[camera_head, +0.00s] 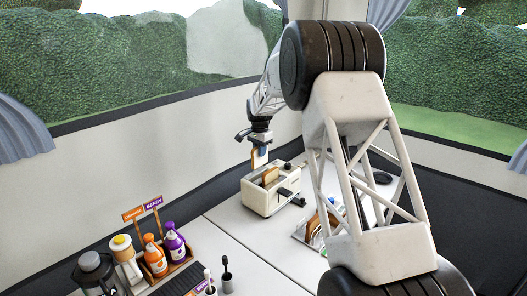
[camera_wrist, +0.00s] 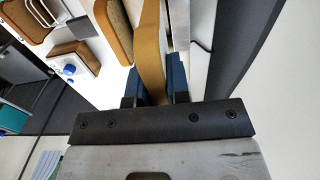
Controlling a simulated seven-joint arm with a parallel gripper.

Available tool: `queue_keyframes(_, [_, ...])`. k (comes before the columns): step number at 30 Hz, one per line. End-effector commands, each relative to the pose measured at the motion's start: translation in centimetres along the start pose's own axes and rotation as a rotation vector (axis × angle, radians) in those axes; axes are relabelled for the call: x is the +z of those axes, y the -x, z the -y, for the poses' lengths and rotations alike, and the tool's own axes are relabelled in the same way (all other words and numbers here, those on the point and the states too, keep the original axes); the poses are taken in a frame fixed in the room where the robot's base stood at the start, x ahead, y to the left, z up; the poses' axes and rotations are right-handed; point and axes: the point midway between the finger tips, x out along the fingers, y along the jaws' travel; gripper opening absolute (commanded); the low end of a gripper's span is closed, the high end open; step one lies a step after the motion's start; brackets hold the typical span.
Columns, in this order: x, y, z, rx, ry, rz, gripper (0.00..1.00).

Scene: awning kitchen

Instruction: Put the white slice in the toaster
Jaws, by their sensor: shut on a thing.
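My gripper (camera_head: 260,146) is shut on a slice of bread (camera_head: 258,158) and holds it upright, just above the back left part of the toaster. The slice shows a pale face and brown crust; in the wrist view it is a tan edge (camera_wrist: 151,45) between the blue fingers of my gripper (camera_wrist: 153,82). The cream toaster (camera_head: 257,201) stands on the white counter. Another browned slice (camera_head: 270,175) sticks up from its top. Whether the held slice's lower edge touches the slot is hidden.
A rack with several slices (camera_head: 328,219) stands right of the toaster, partly behind my arm. Orange (camera_head: 155,258) and purple (camera_head: 175,246) bottles stand in a wooden box at lower left. A dark lever (camera_head: 290,196) juts from the toaster. The wall is close behind.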

Motion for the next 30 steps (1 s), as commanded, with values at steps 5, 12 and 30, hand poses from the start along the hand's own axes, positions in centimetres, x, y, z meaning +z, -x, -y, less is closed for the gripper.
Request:
queue_keyframes(5, [0.0,0.0,0.0,0.000,0.000,0.000,0.03])
queue_keyframes(12, [0.0,-0.1,0.0,0.000,0.000,0.000,0.03])
queue_keyframes(30, [0.0,-2.8,-0.1,0.002,0.001,0.001,0.03])
